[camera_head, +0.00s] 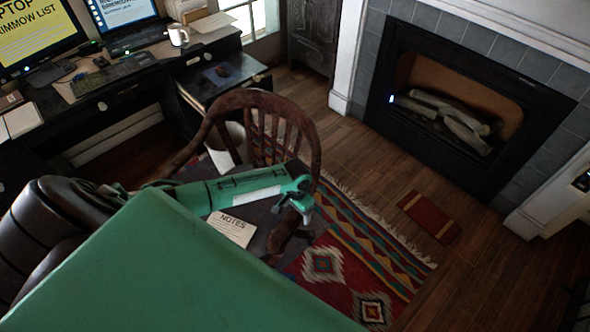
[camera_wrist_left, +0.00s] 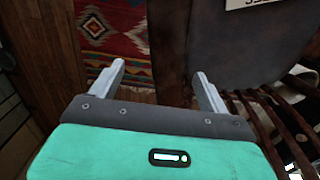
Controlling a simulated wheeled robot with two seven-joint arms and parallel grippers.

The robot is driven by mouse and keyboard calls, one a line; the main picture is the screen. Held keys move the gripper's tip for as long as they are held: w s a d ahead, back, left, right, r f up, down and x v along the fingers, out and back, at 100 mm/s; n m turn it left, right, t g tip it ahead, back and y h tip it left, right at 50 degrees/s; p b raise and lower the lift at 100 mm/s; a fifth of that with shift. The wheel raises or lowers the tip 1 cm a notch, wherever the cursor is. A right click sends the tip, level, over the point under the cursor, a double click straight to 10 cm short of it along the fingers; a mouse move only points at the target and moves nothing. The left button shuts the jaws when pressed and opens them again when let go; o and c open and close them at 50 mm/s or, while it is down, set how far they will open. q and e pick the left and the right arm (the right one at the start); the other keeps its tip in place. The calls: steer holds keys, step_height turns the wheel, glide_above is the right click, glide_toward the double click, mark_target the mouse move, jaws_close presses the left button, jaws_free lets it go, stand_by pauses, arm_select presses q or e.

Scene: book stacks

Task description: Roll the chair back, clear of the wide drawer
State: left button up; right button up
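The brown wooden chair (camera_head: 262,118) has a curved, spindled back and stands in front of the desk, with a "NOTES" paper (camera_head: 231,229) on its seat. The wide drawer (camera_head: 235,88) is pulled out from the desk beyond the chair back. My left gripper (camera_head: 302,203) is at the right side of the chair, near its arm. In the left wrist view my left gripper (camera_wrist_left: 158,82) has its fingers apart. The chair's dark seat (camera_wrist_left: 232,52) is beside it, and spindles (camera_wrist_left: 282,122) show at lower right. Contact with the chair cannot be told. My right gripper is not in view.
A patterned rug (camera_head: 345,255) lies under and right of the chair. A fireplace (camera_head: 465,105) is at upper right, with a small red mat (camera_head: 430,217) on the wooden floor before it. A pale bin (camera_head: 226,146) stands behind the chair back. A mug (camera_head: 178,36) is on the desk.

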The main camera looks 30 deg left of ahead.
arm_select(q)
step_height(320, 180, up, 6)
steer(key=shift+a+r+b, duration=0.2)
steer(key=shift+b, duration=0.1)
